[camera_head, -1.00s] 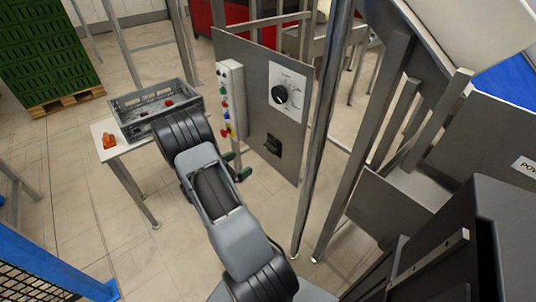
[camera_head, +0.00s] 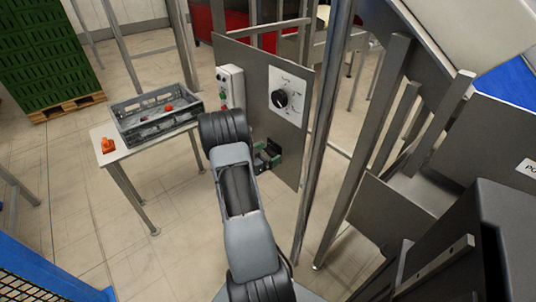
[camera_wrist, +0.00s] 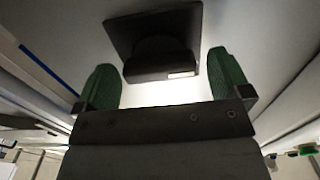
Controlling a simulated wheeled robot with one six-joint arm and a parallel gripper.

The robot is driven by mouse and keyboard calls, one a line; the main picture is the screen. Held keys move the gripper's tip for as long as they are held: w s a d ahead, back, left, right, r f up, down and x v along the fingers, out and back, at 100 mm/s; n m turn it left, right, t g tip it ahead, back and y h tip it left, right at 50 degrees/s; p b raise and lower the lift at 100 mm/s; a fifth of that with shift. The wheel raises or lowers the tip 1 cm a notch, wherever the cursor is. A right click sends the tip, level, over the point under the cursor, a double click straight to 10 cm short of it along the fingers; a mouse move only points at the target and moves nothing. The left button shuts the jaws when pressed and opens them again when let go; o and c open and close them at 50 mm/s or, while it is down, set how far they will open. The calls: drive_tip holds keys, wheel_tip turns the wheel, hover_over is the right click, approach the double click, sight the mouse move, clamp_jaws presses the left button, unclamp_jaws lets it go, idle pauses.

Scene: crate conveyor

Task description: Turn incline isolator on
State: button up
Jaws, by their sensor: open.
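The isolator, a black square plate with a black raised handle (camera_wrist: 155,28), is on the grey panel (camera_head: 240,52). In the wrist view it is straight ahead at the top, with a small pale label on the handle's lower edge. My gripper (camera_head: 267,154) is at the panel's lower part, in front of the isolator, which it mostly hides in the head view. In the wrist view my gripper (camera_wrist: 163,68) is open, with one green finger on each side of the handle and nothing held. I cannot tell whether the fingers touch it.
A white dial plate with a black knob (camera_head: 281,98) is above the isolator. A pale button box (camera_head: 231,86) is to its left. A grey crate (camera_head: 157,112) and an orange item (camera_head: 107,145) are on a small table. Metal posts (camera_head: 318,150) stand right of the panel.

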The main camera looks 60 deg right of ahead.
drive_tip(key=shift+d, duration=0.1)
drive_tip(key=shift+c, duration=0.3)
drive_tip(key=c, duration=0.9)
drive_tip(key=shift+o, duration=0.2)
